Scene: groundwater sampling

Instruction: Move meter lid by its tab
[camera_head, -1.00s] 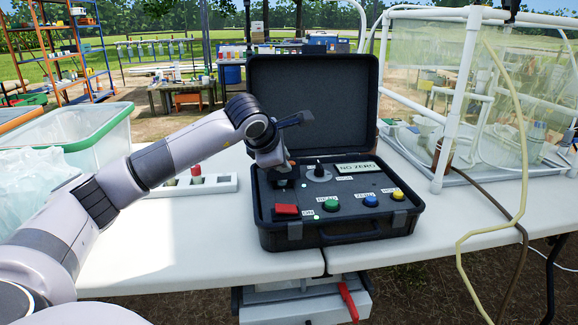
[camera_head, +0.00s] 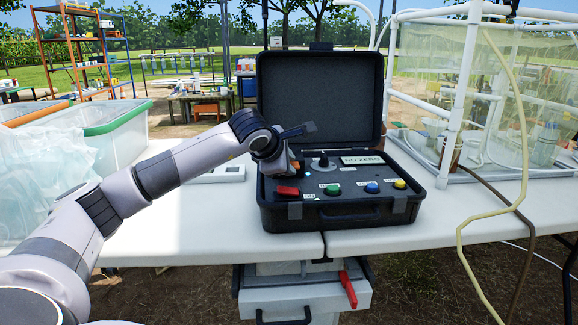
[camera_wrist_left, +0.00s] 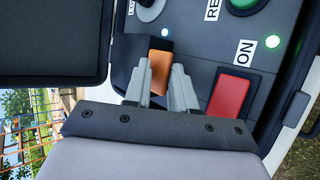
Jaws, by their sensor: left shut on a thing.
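The meter is a black case (camera_head: 320,218) standing open on the white table, its big cover upright behind the panel. The small meter lid (camera_wrist_left: 152,46) is a dark block with an orange tab (camera_wrist_left: 161,72), at the panel's left side. In the left wrist view, my left gripper (camera_wrist_left: 160,88) has a grey finger on each side of the tab and is shut on it. In the head view, my left gripper (camera_head: 294,166) is low over the panel's left part, and the arm and wrist hide most of the lid. I cannot tell how far the lid is raised. My right gripper is out of view.
A red switch (camera_head: 288,190) lies just in front of the gripper, with green, blue and yellow buttons to its right. A knob (camera_head: 323,161) and display (camera_head: 362,160) are behind. A clear bin (camera_head: 118,135) stands left, a framed enclosure (camera_head: 455,100) right.

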